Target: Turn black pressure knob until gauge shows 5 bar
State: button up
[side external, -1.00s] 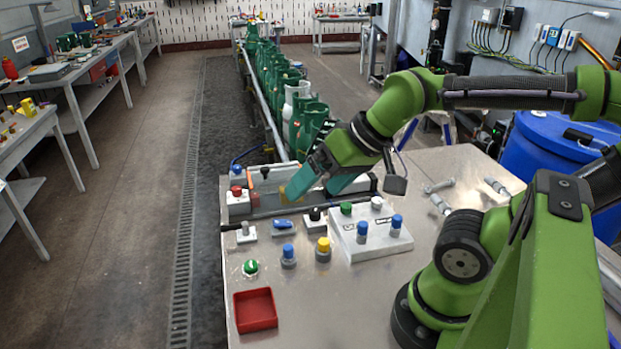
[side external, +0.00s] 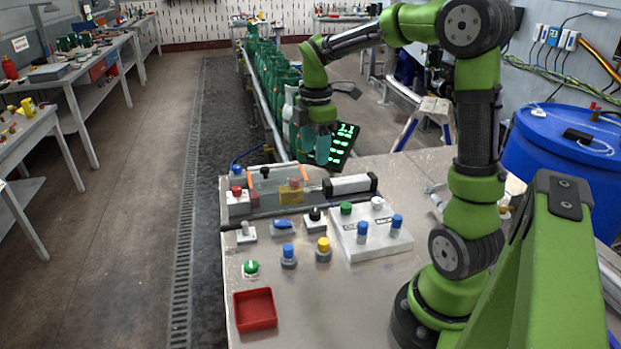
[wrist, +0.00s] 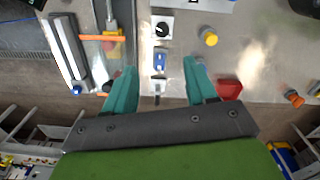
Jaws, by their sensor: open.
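The black knob (side external: 315,214) sits on a small light base on the metal table, behind the yellow button. In the wrist view the black knob (wrist: 161,29) shows on a white plate, beyond my fingertips. My gripper (side external: 316,150) is raised above the back of the table, apart from the knob, and points down. Its two teal fingers (wrist: 160,82) are spread with nothing between them. I cannot make out a gauge reading. A black panel (side external: 343,145) with green lit marks shows just right of my gripper.
Near the knob are a blue switch (side external: 282,224), a yellow button (side external: 323,245), a blue button (side external: 288,252) and a white box (side external: 370,244) with several buttons. A red tray (side external: 255,309) lies at the front left. Green cylinders (side external: 270,75) line the conveyor behind.

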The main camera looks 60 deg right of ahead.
aim_at(315, 212)
jog(key=shift+n, duration=0.6)
notch_tip(315, 212, down, 17)
jog(key=shift+s+r, duration=0.1)
jog(key=shift+c, duration=0.4)
grip_shut()
